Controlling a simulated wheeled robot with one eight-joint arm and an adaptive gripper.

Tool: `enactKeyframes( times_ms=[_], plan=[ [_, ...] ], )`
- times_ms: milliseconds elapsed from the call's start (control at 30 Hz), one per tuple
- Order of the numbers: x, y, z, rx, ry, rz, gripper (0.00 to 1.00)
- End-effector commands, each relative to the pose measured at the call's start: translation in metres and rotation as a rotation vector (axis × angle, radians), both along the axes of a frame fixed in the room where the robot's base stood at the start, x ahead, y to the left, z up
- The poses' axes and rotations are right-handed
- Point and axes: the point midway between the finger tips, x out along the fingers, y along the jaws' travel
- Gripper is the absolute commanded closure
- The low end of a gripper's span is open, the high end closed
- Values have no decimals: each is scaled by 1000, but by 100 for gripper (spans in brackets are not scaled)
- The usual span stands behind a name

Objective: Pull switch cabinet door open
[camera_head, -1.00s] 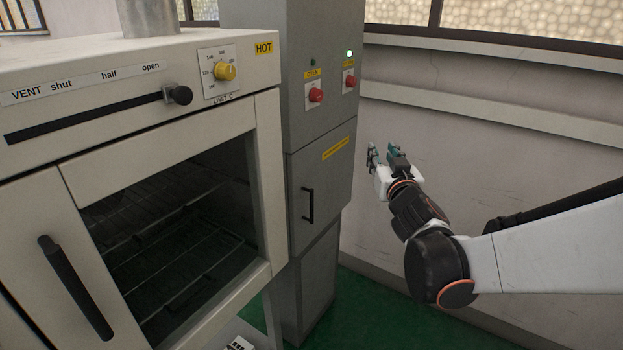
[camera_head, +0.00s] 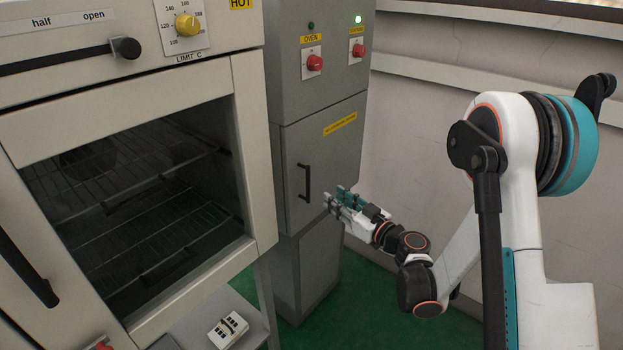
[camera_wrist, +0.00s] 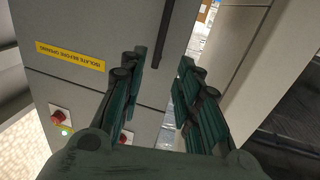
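The grey switch cabinet door (camera_head: 328,150) is closed, with a yellow label and a black vertical bar handle (camera_head: 304,183) near its left edge. My gripper (camera_head: 333,197) is open and empty in front of the door, a little to the right of the handle and near its lower end. In the wrist view, my gripper (camera_wrist: 163,85) has its two teal fingers apart. The handle (camera_wrist: 162,40) shows beyond them, ahead of the gap and nearer the left finger. The fingers do not touch the handle.
The beige oven (camera_head: 250,150) stands just left of the cabinet, its chamber visible. Red switches (camera_head: 314,62) and a lit green lamp (camera_head: 358,19) sit above the door. The wall (camera_head: 420,110) is at right.

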Motion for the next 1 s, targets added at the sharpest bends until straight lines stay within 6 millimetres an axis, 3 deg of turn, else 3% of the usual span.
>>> enactKeyframes(
  times_ms=[233,700,1000],
  plan=[
    [21,19,6,0,-1,1,70],
    [87,76,0,1,-2,0,70],
    [101,87,2,1,-2,-3,70]
  ],
)
